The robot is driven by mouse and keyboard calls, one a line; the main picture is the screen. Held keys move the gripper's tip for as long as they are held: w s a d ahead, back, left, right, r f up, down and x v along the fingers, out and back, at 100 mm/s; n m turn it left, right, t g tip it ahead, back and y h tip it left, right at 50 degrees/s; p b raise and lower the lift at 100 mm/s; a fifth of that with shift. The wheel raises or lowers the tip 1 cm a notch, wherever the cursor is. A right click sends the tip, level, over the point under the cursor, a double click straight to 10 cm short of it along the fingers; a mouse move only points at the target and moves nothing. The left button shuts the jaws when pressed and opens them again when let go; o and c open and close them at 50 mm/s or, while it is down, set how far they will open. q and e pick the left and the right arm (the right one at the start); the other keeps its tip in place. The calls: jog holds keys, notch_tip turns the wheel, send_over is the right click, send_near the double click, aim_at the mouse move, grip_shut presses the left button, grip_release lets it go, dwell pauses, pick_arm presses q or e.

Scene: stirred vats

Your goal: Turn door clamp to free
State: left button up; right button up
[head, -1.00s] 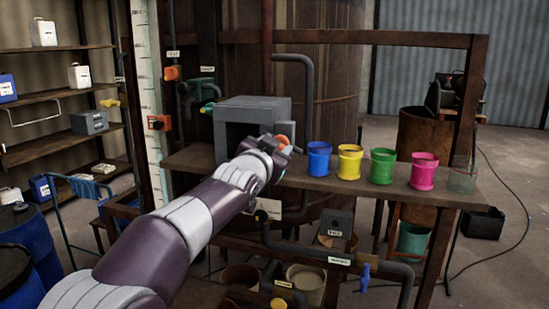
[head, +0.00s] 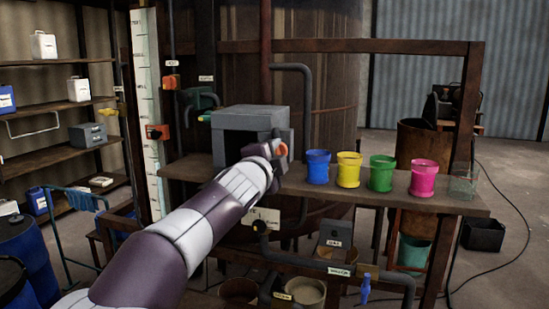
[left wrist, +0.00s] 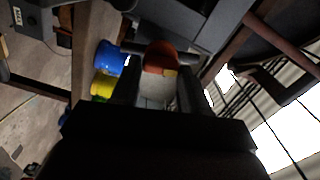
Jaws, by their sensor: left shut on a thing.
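The grey box (head: 252,117) stands on the brown bench, its dark front facing me. The door clamp, an orange-red piece (head: 283,150), shows at the box's right front, partly hidden by my left gripper (head: 277,151). In the left wrist view the orange-red clamp (left wrist: 159,58) sits between the two dark fingers of my left gripper (left wrist: 158,82), which is shut on it. A grey bar runs behind it. The clamp's exact turn angle is hard to tell. My right gripper is not in view.
Blue (head: 318,167), yellow (head: 348,170), green (head: 382,175) and pink (head: 424,179) cups stand on the bench (head: 330,189) right of the box, close to my left gripper. A grey pipe (head: 307,100) rises behind. A clear cup (head: 463,183) stands at the bench's right end.

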pick_arm(q)
jog(key=shift+f+m, duration=0.2)
jog(key=shift+m, duration=1.3)
jog(key=o, duration=1.1)
jog(key=shift+c, duration=0.2)
jog(key=shift+r, duration=0.1)
jog(key=b+v, duration=0.3)
jog(key=v, duration=0.9)
jog(key=shift+s+b, duration=0.4)
